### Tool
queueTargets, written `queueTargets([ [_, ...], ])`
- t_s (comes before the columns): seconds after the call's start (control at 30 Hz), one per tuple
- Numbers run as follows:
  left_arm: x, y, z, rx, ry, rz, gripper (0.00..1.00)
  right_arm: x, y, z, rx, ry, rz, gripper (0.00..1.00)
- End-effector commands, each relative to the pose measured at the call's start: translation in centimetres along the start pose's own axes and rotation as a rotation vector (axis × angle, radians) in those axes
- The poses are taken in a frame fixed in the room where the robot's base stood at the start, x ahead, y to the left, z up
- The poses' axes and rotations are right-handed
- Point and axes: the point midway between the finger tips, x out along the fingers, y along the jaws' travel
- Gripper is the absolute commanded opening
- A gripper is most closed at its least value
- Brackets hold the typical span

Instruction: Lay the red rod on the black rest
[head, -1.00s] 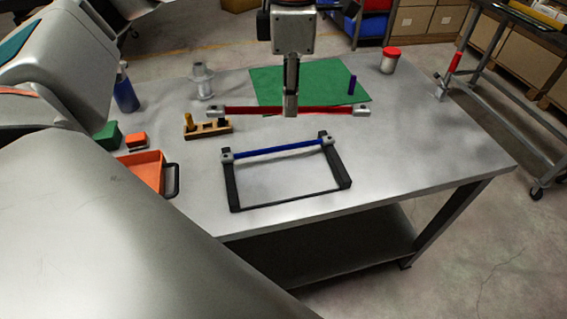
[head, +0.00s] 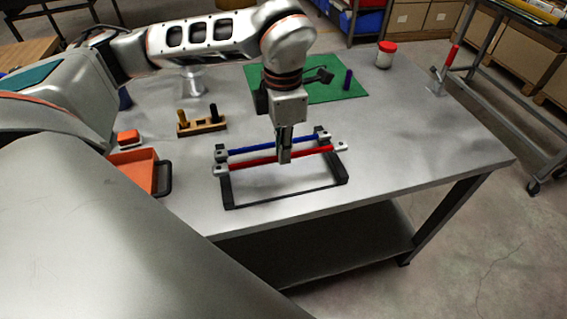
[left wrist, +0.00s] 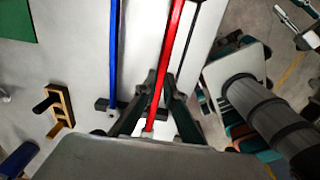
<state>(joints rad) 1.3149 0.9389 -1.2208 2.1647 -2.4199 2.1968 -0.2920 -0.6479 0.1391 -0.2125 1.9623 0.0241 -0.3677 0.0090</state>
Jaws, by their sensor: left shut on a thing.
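The red rod (head: 312,153) has grey end pieces and is held level by my left gripper (head: 285,158), which is shut on it near its middle. In the head view the rod lies across the black rest (head: 228,190), in front of the blue rod (head: 248,150); I cannot tell whether it touches the rest. The blue rod lies across the rest's far part. The left wrist view shows the red rod (left wrist: 172,50) running between the fingers (left wrist: 160,105), with the blue rod (left wrist: 114,50) beside it, apart. My right gripper is not in view.
An orange tray (head: 138,170) and a wooden block with pegs (head: 202,126) stand left of the rest. A green mat (head: 335,90) with a purple peg (head: 348,80) lies behind. A red-lidded jar (head: 386,55) stands at the back.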

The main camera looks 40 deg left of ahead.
Motion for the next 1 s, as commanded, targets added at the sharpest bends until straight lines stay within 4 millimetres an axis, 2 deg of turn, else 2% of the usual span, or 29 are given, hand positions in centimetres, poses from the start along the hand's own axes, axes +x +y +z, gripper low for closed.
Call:
queueTargets([
  [0.17, 1.0, 0.0, 0.0, 0.0, 0.0, -0.001, 0.0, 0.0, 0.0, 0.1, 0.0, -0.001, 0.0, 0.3],
  [0.43, 4.3, -0.1, 0.0, 0.0, 0.002, -0.002, 0.0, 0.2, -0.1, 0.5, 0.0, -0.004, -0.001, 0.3],
  [0.83, 4.8, 0.0, 0.0, 0.0, 0.0, 0.0, 0.0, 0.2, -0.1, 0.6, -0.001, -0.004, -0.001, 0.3],
  [0.87, 4.8, 0.0, 0.0, 0.0, 0.0, 0.0, 0.17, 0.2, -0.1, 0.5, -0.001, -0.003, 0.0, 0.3],
  [0.9, 4.8, 0.0, 0.0, 0.0, 0.0, 0.0, 0.26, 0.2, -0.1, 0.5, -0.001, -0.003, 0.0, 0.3],
  [1.0, 4.8, 0.0, 0.0, 0.0, 0.0, 0.0, 0.26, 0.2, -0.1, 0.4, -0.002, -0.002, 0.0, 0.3],
])
